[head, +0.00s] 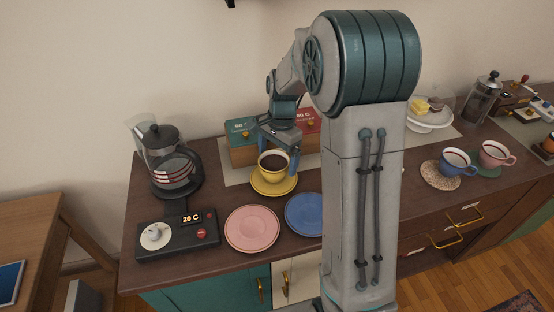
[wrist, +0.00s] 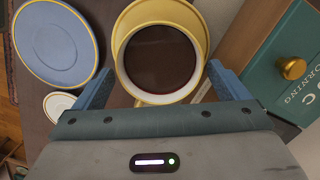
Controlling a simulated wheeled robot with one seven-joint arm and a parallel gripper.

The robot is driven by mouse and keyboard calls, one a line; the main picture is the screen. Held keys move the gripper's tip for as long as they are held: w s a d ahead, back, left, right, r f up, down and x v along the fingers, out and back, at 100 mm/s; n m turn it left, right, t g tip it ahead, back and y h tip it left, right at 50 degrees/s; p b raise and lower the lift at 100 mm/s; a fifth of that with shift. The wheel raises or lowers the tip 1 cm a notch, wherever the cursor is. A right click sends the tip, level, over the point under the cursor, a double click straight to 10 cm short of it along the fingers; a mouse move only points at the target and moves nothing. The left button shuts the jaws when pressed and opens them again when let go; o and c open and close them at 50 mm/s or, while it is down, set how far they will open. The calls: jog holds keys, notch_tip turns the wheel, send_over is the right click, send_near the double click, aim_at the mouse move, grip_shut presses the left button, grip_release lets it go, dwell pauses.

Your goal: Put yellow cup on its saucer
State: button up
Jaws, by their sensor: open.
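The yellow cup (head: 272,178), full of dark coffee, stands upright on the yellow saucer (head: 258,189) on the wooden counter. In the wrist view the cup (wrist: 160,58) lies over the saucer (wrist: 170,8), whose rim shows beyond it and at its right. My gripper (head: 279,152) is just above and behind the cup in the head view. In the wrist view its two fingers (wrist: 160,72) are spread on either side of the cup's near rim, with gaps at both sides. The cup's base is hidden.
A pink saucer (head: 252,228) and a blue saucer (head: 303,213) lie in front. A coffee pot (head: 173,175) and a scale (head: 178,238) stand at left. Boxes (head: 243,155) stand close behind the cup. Blue and pink cups (head: 456,163) are at right.

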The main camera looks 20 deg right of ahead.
notch_tip(320, 180, up, 10)
jog(key=s+a+n+t+h, duration=0.1)
jog(key=s+n+t, duration=0.2)
jog(key=s+n, duration=0.9)
jog(key=s, duration=0.9)
jog(key=shift+s+a+f+t, duration=0.15)
jog(key=shift+s+f+t, duration=0.1)
jog(key=shift+f+t, duration=0.15)
jog(key=shift+r, duration=0.1)
